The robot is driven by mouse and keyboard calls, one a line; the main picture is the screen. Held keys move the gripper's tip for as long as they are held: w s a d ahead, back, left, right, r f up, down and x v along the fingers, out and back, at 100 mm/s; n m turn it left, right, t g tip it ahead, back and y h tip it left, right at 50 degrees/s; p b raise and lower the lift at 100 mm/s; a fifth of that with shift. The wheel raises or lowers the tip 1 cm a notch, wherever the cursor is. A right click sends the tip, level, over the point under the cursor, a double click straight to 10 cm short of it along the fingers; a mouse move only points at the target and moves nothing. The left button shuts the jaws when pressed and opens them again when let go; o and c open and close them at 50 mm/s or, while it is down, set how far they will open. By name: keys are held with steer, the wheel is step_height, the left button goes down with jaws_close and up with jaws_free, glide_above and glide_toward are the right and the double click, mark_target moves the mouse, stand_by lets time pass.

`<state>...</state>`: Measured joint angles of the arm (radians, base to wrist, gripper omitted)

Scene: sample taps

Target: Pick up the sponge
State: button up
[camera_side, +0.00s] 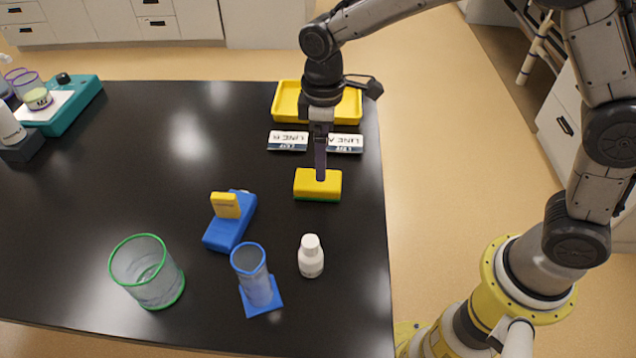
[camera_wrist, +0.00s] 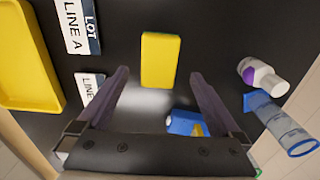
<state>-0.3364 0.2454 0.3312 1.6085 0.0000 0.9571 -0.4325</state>
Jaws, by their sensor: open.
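The sponge (camera_side: 317,186) is a yellow block with a green underside, lying flat on the black table near its right edge. In the wrist view the sponge (camera_wrist: 160,60) shows ahead of and between the two fingers. My gripper (camera_side: 320,178) points down over the sponge; in the side view the fingertip overlaps its top edge. In the wrist view my gripper (camera_wrist: 158,75) has its fingers spread wide, with nothing between them. I cannot tell the exact height of the fingertips above the sponge.
A yellow tray (camera_side: 350,107) and two label plates (camera_side: 288,141) lie behind the sponge. A white bottle (camera_side: 311,257), a blue-rimmed cylinder (camera_side: 256,277), a blue device (camera_side: 230,222) and a green-rimmed beaker (camera_side: 150,272) stand in front. The table's left middle is clear.

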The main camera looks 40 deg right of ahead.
mark_target(318, 184)
steer(key=f, duration=0.8)
steer(key=shift+w+a, duration=0.25)
steer(key=shift+w, duration=0.1)
steer(key=shift+c, duration=0.2)
steer(key=c, duration=1.2)
